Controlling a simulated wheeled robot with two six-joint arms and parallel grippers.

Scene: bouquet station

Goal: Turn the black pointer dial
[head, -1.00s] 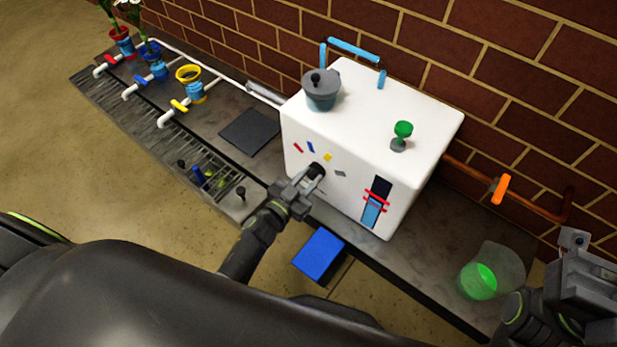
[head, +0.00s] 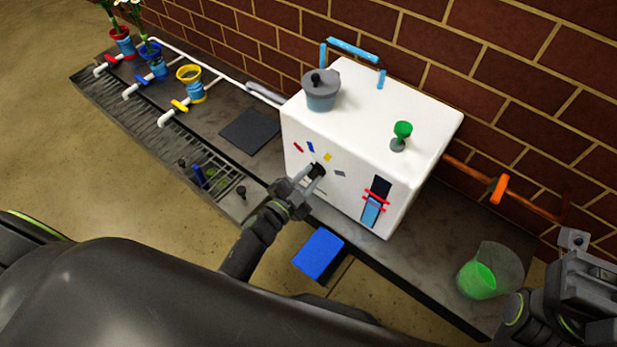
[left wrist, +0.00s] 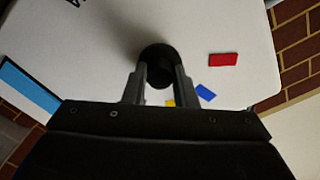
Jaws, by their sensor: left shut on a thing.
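The black pointer dial (head: 317,171) is on the front face of the white box (head: 425,115), among small red, blue, yellow and grey marks. In the left wrist view, the round dial (left wrist: 158,58) is at the centre, with a finger on each side. My left gripper (head: 314,180) reaches it from the front and is shut on it. The dial's pointer direction is hidden or too dark to tell. My right gripper (head: 575,240) is at the right edge, away from the box, and its jaw opening is unclear.
A grey pot (head: 321,95) and a green knob (head: 402,130) are on the box top. A clear beaker with green liquid (head: 478,281) stands at the bench's right end. A blue block (head: 318,253) is below the bench edge. Pots and taps line the left.

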